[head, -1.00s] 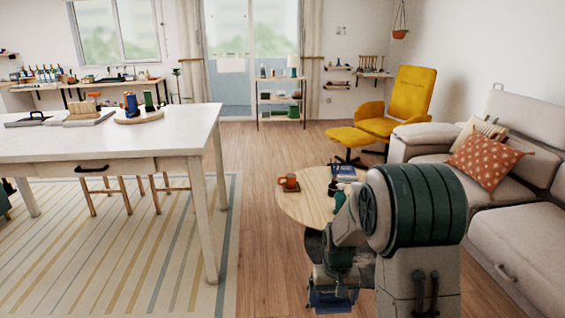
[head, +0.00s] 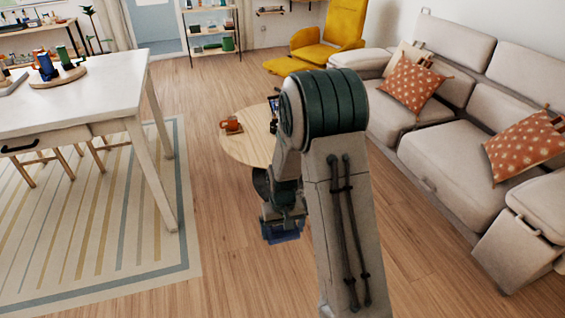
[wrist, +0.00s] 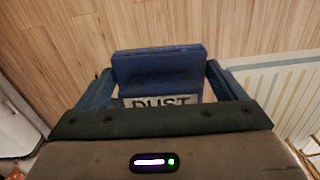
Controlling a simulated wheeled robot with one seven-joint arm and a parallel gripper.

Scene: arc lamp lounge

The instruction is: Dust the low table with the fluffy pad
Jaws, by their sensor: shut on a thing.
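The low table (head: 243,150) is a round, light-wood table in the head view, partly hidden behind my arm. My gripper (head: 281,228) hangs over the floor on the near side of the table, apart from it as far as I can tell. In the wrist view my gripper (wrist: 160,86) has its two blue fingers on either side of a blue pad (wrist: 158,62) with a white label reading "DUST". It is shut on this pad, above the wood floor. The pad's underside is hidden.
An orange mug (head: 231,126) stands at the table's left side, and dark items behind it are partly covered by my arm. A beige sofa (head: 450,170) lies right, a yellow armchair (head: 335,40) behind, and a white table (head: 100,95) left. Wood floor is clear between.

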